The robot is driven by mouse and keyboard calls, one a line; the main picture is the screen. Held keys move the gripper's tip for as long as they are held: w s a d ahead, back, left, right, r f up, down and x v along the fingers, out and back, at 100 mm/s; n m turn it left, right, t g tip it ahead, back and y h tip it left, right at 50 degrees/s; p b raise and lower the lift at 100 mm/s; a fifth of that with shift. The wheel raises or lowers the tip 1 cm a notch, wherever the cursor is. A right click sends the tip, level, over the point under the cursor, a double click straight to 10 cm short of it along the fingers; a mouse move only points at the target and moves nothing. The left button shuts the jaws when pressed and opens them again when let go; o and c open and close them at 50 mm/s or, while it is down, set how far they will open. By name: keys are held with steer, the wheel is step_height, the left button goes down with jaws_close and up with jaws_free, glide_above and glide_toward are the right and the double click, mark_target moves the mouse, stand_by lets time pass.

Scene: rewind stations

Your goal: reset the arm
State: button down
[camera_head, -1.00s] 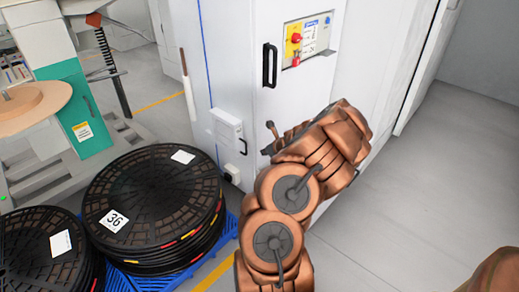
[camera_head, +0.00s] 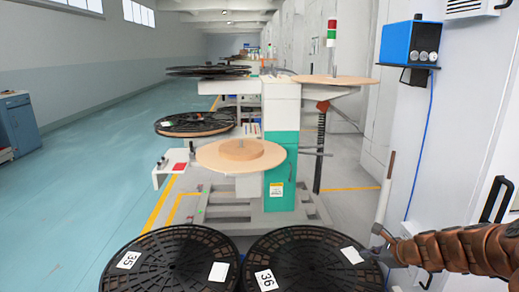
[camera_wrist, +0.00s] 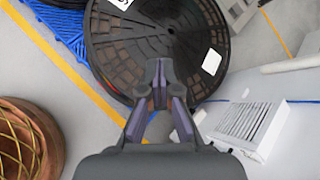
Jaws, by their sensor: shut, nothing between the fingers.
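My arm, in a copper-brown padded cover, enters the head view from the right edge and reaches left, roughly level. My gripper (camera_head: 382,250) is at its end, small and partly dark against the black reel marked 36 (camera_head: 315,262). In the wrist view my gripper (camera_wrist: 160,82) is shut with nothing between its fingers. The same kind of black reel (camera_wrist: 125,45) lies beyond the fingertips there; I cannot tell the gap between them.
Another reel marked 35 (camera_head: 170,262) lies to the left. A rewind station (camera_head: 281,150) with wooden discs stands ahead. A white cabinet (camera_head: 450,130) is close on the right, with a vented white box (camera_wrist: 248,125) beside the gripper. Open floor (camera_head: 90,170) lies left.

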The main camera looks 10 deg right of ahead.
steer(key=s+a+r+n+g+y, duration=0.1)
steer(key=s+a+r+n+g, duration=0.1)
steer(key=s+a+n, duration=0.45)
steer(key=s+a+r+n+g+y, duration=0.1)
steer(key=a+r+n+g, duration=0.15)
steer(key=a, duration=0.75)
steer(key=s+a+r+n+g, duration=0.15)
steer(key=s+a+n, duration=0.3)
steer(key=a, duration=0.45)
steer(key=s+n+g+h, duration=0.6)
steer(key=s+n, duration=0.7)
steer(key=s, duration=1.2)
step_height(320, 180, up, 25)
steer(key=t+p, duration=0.1)
steer(key=p, duration=2.3)
steer(key=shift+s, duration=0.45)
steer(key=shift+d, duration=0.1)
